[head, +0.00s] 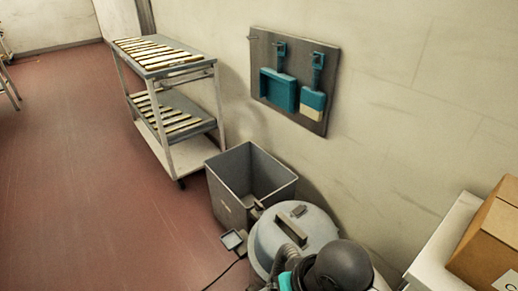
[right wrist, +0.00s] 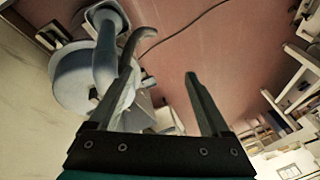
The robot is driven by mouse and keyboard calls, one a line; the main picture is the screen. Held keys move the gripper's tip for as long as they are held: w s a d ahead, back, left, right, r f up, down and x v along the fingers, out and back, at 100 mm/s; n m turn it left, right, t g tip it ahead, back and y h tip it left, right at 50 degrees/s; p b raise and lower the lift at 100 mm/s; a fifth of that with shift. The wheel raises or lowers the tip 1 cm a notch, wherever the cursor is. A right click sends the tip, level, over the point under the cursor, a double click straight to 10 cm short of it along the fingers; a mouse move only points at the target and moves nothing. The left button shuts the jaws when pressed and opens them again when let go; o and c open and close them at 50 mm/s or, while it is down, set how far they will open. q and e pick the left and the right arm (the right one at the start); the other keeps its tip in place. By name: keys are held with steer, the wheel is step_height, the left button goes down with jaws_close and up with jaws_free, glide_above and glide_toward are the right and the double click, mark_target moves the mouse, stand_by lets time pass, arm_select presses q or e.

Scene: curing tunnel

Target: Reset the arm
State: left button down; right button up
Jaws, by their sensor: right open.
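My right gripper (right wrist: 160,75) shows in the right wrist view with its two dark fingers apart and nothing between them. Beyond the fingers are the red floor and a round grey drum-like unit (right wrist: 72,85) with a thick grey hose. In the head view, a dark rounded link of my arm with a teal part is at the bottom, in front of the round unit's lid (head: 312,228). My right gripper's fingers cannot be made out there. My left gripper is in neither view.
A grey open bin (head: 250,175) stands beside the round unit. A small square device (head: 233,240) with a cable is near it. A trolley (head: 165,70) holds slats on two shelves. A wall board (head: 260,70) carries teal tools. A cardboard box (head: 490,245) is at right.

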steer(key=s+d+f+h, duration=0.1)
steer(key=s+d+f, duration=0.1)
steer(key=s+d, duration=0.15)
steer(key=s+d+f+t+h, duration=0.1)
steer(key=s+d, duration=0.1)
steer(key=d, duration=0.3)
steer(key=s+d+f+h, duration=0.1)
steer(key=s+d+f, duration=0.1)
steer(key=s+d, duration=0.15)
step_height(320, 180, down, 21)
steer(key=w+d, duration=0.1)
steer(key=d, duration=0.1)
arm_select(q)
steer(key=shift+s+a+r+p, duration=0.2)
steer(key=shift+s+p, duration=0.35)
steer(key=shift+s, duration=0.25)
arm_select(e)
steer(key=s+d+f+g+h, duration=0.1)
steer(key=s+d+f, duration=0.4)
steer(key=s+f, duration=0.6)
steer(key=shift+s+d+f, duration=0.25)
steer(key=shift+d+f, duration=0.05)
steer(key=shift+f, duration=0.15)
